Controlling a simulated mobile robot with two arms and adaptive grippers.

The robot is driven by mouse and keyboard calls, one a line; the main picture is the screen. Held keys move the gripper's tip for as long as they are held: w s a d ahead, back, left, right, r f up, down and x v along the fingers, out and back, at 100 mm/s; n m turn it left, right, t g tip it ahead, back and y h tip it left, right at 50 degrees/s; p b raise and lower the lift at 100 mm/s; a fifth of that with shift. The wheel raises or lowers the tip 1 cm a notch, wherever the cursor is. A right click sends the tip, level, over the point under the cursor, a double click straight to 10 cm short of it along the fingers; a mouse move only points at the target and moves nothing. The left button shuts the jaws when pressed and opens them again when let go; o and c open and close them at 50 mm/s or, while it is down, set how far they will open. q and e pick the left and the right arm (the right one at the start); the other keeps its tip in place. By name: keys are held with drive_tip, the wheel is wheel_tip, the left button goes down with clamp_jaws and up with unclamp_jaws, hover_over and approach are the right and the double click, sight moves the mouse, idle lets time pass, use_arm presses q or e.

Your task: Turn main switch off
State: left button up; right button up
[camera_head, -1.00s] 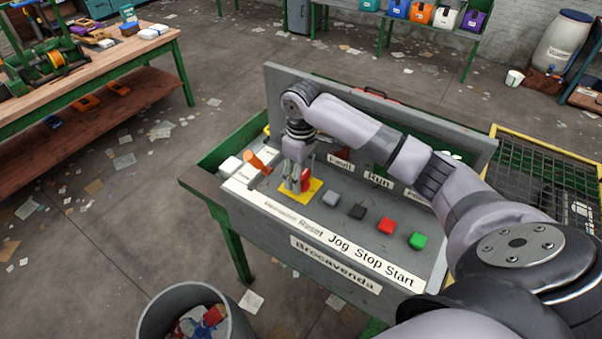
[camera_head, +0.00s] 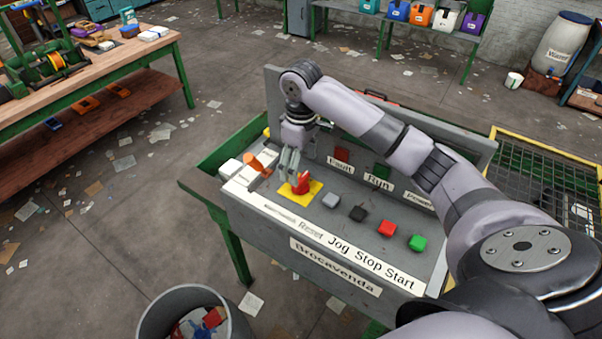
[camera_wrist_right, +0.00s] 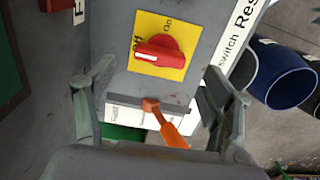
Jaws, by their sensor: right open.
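The main switch (camera_head: 302,184) is a red rotary knob on a yellow plate at the left of the grey panel. In the right wrist view the red knob (camera_wrist_right: 160,51) lies crosswise, with its white mark at the left end, beside the partly worn "Off" lettering; "On" is printed above it. My right gripper (camera_head: 288,168) is open and empty, just behind and left of the knob, apart from it. In the wrist view its fingers (camera_wrist_right: 158,82) stand wide apart, with the knob beyond them. My left gripper is not in view.
An orange lever (camera_head: 262,160) stands left of the switch; it also shows between the fingers in the wrist view (camera_wrist_right: 174,132). Grey, black, red and green buttons line the panel (camera_head: 300,226) to the right. A bin (camera_head: 160,312) stands on the floor in front.

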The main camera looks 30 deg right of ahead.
sight(301, 178)
wheel_tip(301, 178, up, 8)
drive_tip(key=shift+f, duration=0.25)
drive_tip(key=shift+f, duration=0.1)
idle(0.4)
